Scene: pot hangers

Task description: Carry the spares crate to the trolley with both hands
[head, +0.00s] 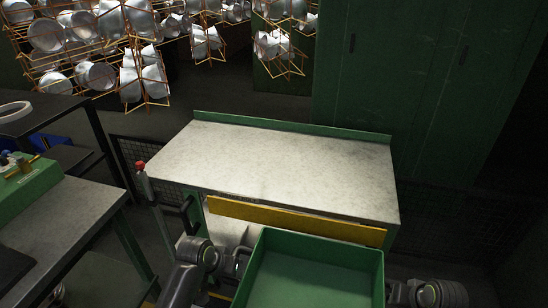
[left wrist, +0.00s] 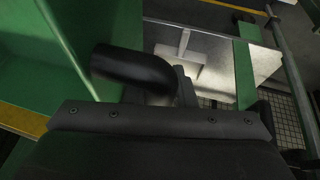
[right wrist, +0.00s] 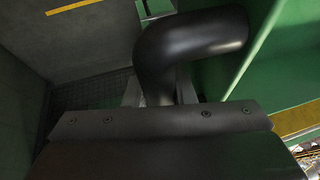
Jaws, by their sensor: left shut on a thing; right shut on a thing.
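The green spares crate (head: 315,272) is at the bottom centre of the head view, its near end cut off. The part of its inside that shows is bare. The trolley (head: 280,165), with a bare pale top and a green lip at its back, stands just beyond the crate. My left gripper (head: 238,262) is shut on the crate's black left handle (left wrist: 135,68). My right gripper (right wrist: 160,92) is shut on the black right handle (right wrist: 190,42). The fingers are mostly hidden behind the handles. The crate looks about level; its height against the trolley top is hard to judge.
A yellow strip (head: 295,221) runs along the trolley's near side. A red-tipped lever (head: 141,168) stands at its left. A dark workbench (head: 75,215) with a green box (head: 28,190) is at left. Green cabinets (head: 415,75) and racks of metal pots (head: 100,45) stand behind.

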